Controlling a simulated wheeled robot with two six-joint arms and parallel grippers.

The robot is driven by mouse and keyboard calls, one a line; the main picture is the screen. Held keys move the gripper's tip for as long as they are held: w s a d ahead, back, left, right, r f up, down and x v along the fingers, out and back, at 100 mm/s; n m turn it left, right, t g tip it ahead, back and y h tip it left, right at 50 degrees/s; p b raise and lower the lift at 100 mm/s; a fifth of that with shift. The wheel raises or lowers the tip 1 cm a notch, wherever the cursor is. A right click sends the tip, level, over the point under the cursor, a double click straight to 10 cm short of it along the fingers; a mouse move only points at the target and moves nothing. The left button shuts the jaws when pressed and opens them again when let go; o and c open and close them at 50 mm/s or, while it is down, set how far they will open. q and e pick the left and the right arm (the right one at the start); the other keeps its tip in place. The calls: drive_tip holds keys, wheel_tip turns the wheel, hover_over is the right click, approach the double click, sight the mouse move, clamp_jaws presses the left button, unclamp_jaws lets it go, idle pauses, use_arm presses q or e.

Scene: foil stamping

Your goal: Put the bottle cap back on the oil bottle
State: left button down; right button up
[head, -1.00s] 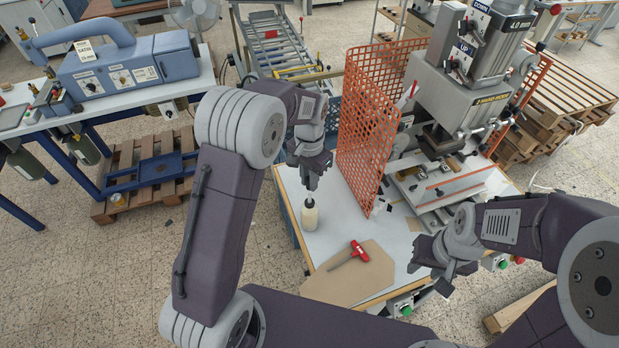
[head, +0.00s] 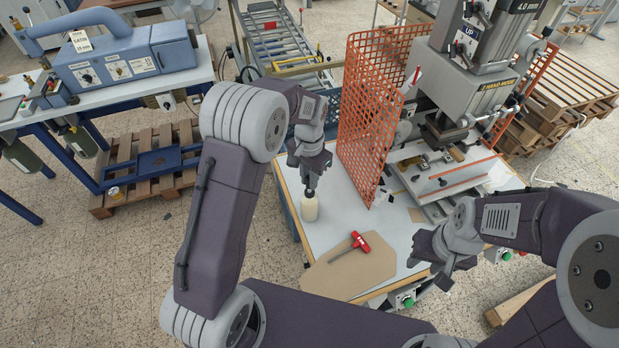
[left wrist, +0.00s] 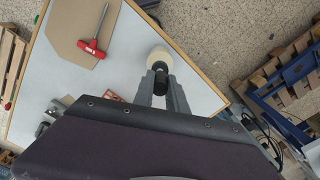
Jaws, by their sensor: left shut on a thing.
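The oil bottle (head: 310,209) is cream-coloured and stands upright near the left edge of the white table. It also shows in the left wrist view (left wrist: 159,56). My left gripper (head: 310,187) is directly above it, pointing down. In the left wrist view, its fingers (left wrist: 160,82) are shut on the dark bottle cap (left wrist: 160,67), which is at the bottle's top. The fingers partly hide the cap, and I cannot tell whether it is seated on the neck. My right gripper (head: 432,262) is over the table's right front, away from the bottle; its finger opening is unclear.
A red-handled tool (head: 359,241) lies on a brown board (head: 345,272) at the table's front. An orange mesh guard (head: 372,120) stands right of the bottle, before the stamping press (head: 455,90). White table surface is clear between bottle and board.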

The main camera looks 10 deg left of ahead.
use_arm(q)
drive_tip(key=c, duration=1.3)
unclamp_jaws()
drive_tip(key=shift+o, duration=0.2)
drive_tip(key=shift+r, duration=0.35)
wheel_tip(320, 180, up, 8)
drive_tip(key=shift+r+b, duration=0.2)
drive_tip(key=shift+b, duration=0.95)
